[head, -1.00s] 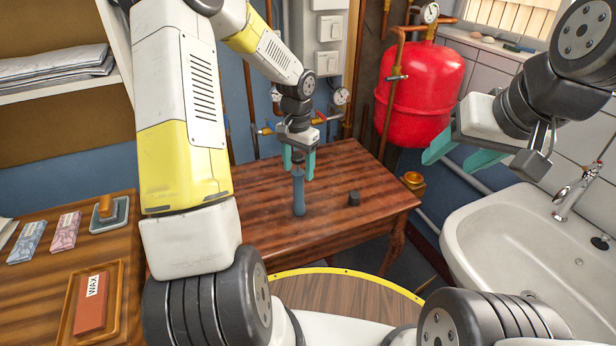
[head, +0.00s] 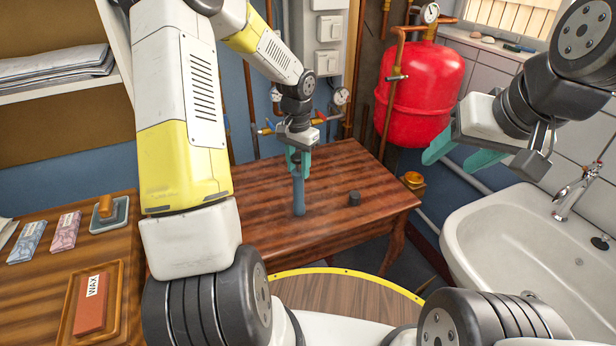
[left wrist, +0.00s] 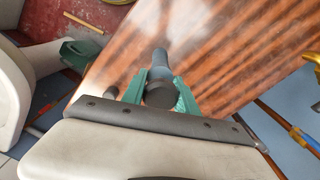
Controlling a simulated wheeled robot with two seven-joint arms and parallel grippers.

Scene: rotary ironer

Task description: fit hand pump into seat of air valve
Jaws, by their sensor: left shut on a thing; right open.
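The hand pump (head: 299,197), a slim blue-grey cylinder, stands upright on the wooden table. My left gripper (head: 299,172) is above it, its green fingers shut around its upper part. In the left wrist view the dark round top of the pump (left wrist: 160,95) shows between the fingers. A brass cup-like fitting (head: 413,180) sits by the table's right corner, below the red tank; I cannot tell for sure if it is the air valve's seat. My right gripper (head: 453,155) is open and empty, in the air above the washbasin's left side.
A small black cylinder (head: 354,198) stands on the table (head: 330,232) right of the pump. The red tank (head: 420,92) hangs behind, with copper pipes and gauges. The washbasin (head: 530,240) is at right. A side counter at left holds a wax tray (head: 118,300).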

